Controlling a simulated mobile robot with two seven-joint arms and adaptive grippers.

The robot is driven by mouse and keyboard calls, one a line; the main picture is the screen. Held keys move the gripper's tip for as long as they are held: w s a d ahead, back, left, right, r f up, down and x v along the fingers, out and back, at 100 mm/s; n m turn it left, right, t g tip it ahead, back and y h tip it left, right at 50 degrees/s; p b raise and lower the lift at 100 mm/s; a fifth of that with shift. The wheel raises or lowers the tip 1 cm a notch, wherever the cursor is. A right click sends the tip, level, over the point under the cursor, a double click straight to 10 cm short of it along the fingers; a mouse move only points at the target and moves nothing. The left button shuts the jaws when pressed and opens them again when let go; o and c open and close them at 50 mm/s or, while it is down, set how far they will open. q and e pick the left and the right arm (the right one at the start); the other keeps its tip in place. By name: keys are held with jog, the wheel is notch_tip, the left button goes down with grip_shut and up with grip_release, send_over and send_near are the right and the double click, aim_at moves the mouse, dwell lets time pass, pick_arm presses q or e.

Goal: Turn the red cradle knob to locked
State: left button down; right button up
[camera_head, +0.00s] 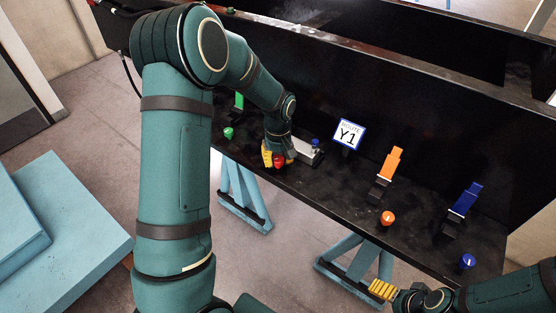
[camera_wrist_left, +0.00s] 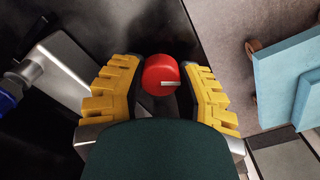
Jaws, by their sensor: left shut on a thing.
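The red knob (camera_head: 279,161) is at the front edge of the black bench, between the yellow fingers of my left gripper (camera_head: 277,157). In the left wrist view the knob (camera_wrist_left: 160,73) is round, with a short pale mark pointing right. My left gripper (camera_wrist_left: 163,82) is shut on it, one finger at each side. The red cradle itself cannot be made out, and my left arm covers part of that area. My right gripper (camera_head: 383,290) is low at the right, in front of the bench; its finger gap cannot be made out.
A grey metal block (camera_head: 308,154) with a blue-ended fitting (camera_head: 315,142) is right beside the left gripper. A green knob (camera_head: 228,133), orange cradle (camera_head: 385,176), orange knob (camera_head: 387,218), blue cradle (camera_head: 462,207) and blue knob (camera_head: 467,261) line the bench. A Y1 sign (camera_head: 348,134) stands behind.

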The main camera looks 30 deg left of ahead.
aim_at(278, 158)
pick_arm(q)
jog(key=m+b, duration=0.1)
jog(key=m, duration=1)
jog(key=shift+m, duration=0.4)
dwell(0.3)
jog(key=c, duration=0.8)
grip_release()
jog(key=shift+c, duration=0.2)
notch_tip(278, 158, up, 12)
jog(key=shift+f, duration=0.1)
